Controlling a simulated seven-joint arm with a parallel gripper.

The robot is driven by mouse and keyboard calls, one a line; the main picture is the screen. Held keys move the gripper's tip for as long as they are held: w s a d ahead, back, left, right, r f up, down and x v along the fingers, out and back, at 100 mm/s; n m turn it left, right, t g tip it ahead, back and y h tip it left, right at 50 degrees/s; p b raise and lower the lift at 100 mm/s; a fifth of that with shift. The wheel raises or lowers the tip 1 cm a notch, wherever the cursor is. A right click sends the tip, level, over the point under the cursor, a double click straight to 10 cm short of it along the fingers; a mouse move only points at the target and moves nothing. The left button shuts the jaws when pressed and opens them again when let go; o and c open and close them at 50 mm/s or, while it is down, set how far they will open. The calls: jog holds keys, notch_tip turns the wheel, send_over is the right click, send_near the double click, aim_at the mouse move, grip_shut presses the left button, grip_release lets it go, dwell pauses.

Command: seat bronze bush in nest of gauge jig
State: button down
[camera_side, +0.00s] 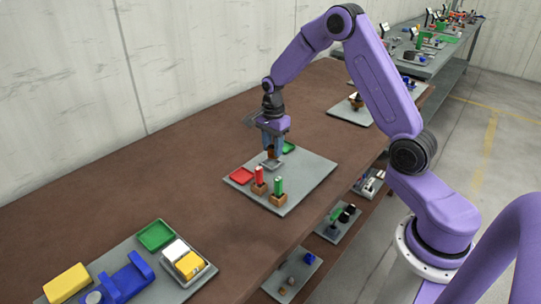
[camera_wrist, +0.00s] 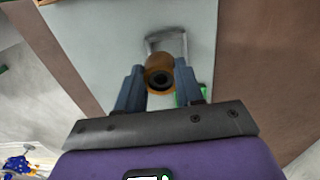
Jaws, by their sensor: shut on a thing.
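My gripper (camera_side: 272,146) is over the grey plate (camera_side: 305,183), pointing down. In the wrist view, its two blue-grey fingers (camera_wrist: 159,82) are shut on the bronze bush (camera_wrist: 159,61), a round orange-brown piece with a dark bore. In the side view, the bush (camera_side: 271,154) shows as a small brown patch below the fingers. A small grey square-edged fixture (camera_side: 271,164), which looks like the gauge jig's nest, lies just below it. In the wrist view, a grey frame (camera_wrist: 166,38) shows just beyond the bush. I cannot tell whether the bush touches it.
A second plate with a blue fixture (camera_side: 126,279) and yellow blocks is at lower left. The brown tabletop between is clear.

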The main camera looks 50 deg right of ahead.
aim_at(270, 156)
jog(key=shift+w+d+f, duration=0.15)
jog(key=shift+w+f, duration=0.4)
jog(key=shift+f, duration=1.6)
jog(key=shift+f, duration=0.25)
